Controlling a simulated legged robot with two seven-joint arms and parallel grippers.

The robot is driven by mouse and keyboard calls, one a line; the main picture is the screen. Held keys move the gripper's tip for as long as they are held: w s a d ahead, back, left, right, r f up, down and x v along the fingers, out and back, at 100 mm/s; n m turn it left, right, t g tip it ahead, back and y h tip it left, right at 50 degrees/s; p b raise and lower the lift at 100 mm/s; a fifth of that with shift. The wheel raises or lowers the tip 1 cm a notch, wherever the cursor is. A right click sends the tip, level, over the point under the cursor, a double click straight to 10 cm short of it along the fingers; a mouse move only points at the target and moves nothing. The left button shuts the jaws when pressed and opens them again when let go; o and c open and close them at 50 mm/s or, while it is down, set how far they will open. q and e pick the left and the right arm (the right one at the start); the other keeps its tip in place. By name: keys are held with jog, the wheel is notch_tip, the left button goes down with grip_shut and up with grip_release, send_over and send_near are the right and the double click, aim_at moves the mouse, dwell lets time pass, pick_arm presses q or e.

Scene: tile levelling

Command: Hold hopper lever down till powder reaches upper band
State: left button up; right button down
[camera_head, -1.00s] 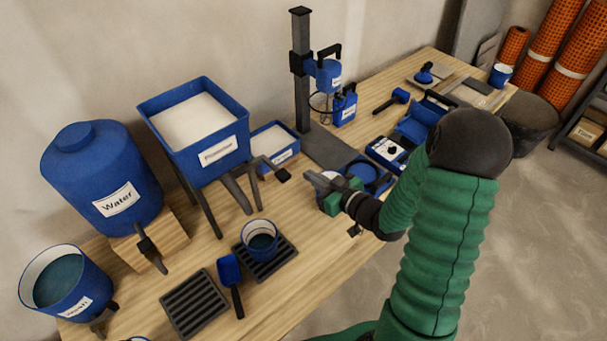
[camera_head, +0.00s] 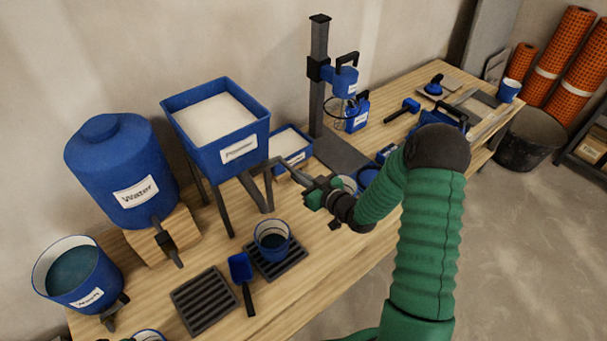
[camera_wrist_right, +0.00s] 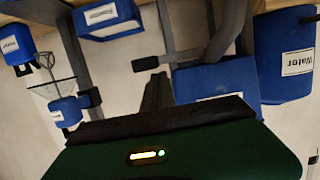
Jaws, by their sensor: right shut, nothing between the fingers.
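The blue powder hopper (camera_head: 215,145) stands on dark legs at the back of the bench, full of white powder. Its lever (camera_wrist_right: 147,63), a dark bar with a black grip, sticks out sideways; in the head view my right gripper largely covers it. My right gripper (camera_head: 290,169) is shut and empty beside the lever's end. In the right wrist view its fingertips (camera_wrist_right: 156,82) are close to the black grip; I cannot tell whether they touch. A blue cup (camera_head: 272,237) with dark contents stands on a slotted grate (camera_head: 292,262) in front of the hopper. My left gripper is not in view.
A blue water tank (camera_head: 120,175) on a wooden block and a bucket (camera_head: 80,275) stand left. A blue scoop (camera_head: 241,270) lies between the two grates. A labelled blue tray (camera_head: 294,150) and mixer stand (camera_head: 318,90) are behind my gripper.

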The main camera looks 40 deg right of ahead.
jog(key=shift+s+d+f+t+b, duration=0.1)
jog(key=shift+d+f+t+b, duration=0.35)
jog(key=shift+b, duration=0.9)
jog(key=shift+d+f+t+b, duration=0.1)
jog(key=shift+f+t+b, duration=0.55)
jog(key=shift+b, duration=0.75)
jog(key=shift+s+d+f+t+b, duration=0.1)
jog(key=shift+d+f+t+b, duration=0.2)
jog(key=shift+f+b, duration=0.8)
jog(key=shift+a+r, duration=0.1)
jog(key=shift+r, duration=0.25)
dwell(3.8)
